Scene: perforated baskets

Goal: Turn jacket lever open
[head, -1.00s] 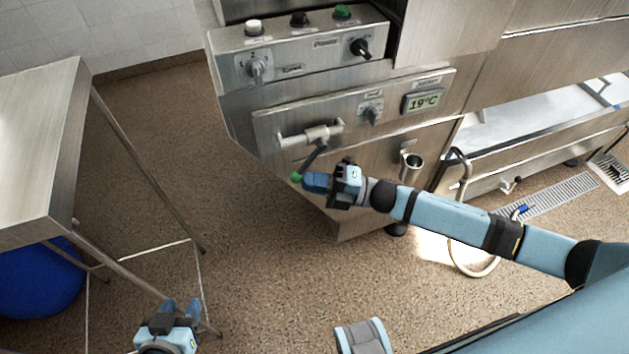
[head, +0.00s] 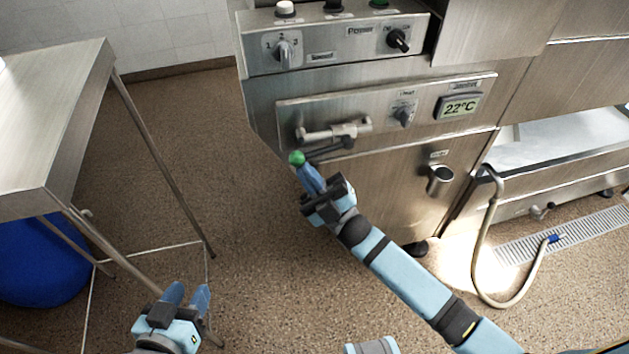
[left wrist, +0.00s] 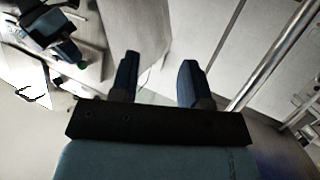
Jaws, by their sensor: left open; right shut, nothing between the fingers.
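The jacket lever (head: 328,151) is a dark bar with a green knob (head: 297,158), below a metal pipe fitting on the machine's front panel. The bar points left, close to level. My right gripper (head: 306,172) is shut and empty, with its blue fingertips at the knob from below; they appear to touch it. The green knob also shows in the left wrist view (left wrist: 82,65), beside my right gripper. My left gripper (head: 188,291) is open and empty, low over the floor at the left, far from the lever. Its two fingers show in the left wrist view (left wrist: 158,75).
The panel has a display (head: 460,106) reading 22°C and a small dial (head: 403,113). A metal table (head: 50,130) stands at left with a blue drum (head: 40,262) under it. A hose (head: 485,240) hangs at right. Floor between table and machine is clear.

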